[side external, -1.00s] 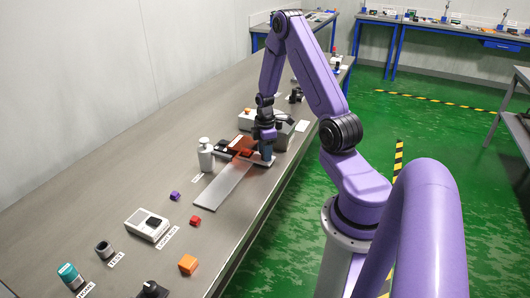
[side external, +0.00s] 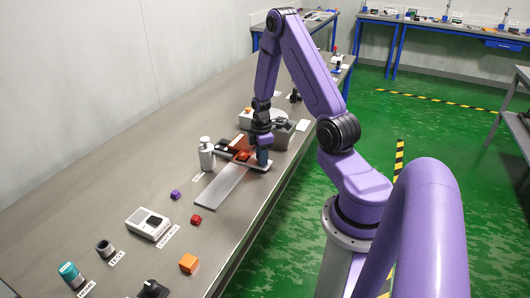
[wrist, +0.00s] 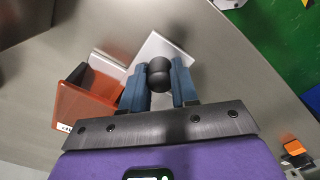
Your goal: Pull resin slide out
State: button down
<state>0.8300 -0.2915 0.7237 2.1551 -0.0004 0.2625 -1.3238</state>
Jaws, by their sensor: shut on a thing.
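My gripper (side external: 262,158) is low over the bench at the metering unit. In the wrist view its two blue fingers are shut on a dark round knob (wrist: 160,75), which I take to be the resin slide's handle. A pale plate (wrist: 152,46) shows just beyond the knob. A translucent orange box (wrist: 86,106) sits to the left of the fingers in the wrist view; it also shows as an orange patch left of my gripper in the side view (side external: 241,143). How far the slide is out is hidden by my gripper.
A flat grey strip (side external: 222,187) runs along the bench toward the camera. A white bottle (side external: 207,157) stands left of the unit. A purple cube (side external: 175,194), a red cube (side external: 196,219) and an orange cube (side external: 188,263) lie nearer, with a white device (side external: 148,224).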

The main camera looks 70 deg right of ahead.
jog(key=a, duration=1.8)
jog(key=shift+a, duration=0.1)
jog(key=c, duration=1.1)
grip_release()
jog(key=shift+a, duration=0.1)
jog(key=shift+c, duration=0.2)
jog(key=shift+r, duration=0.15)
jog(key=shift+r, duration=0.6)
notch_tip(320, 180, up, 16)
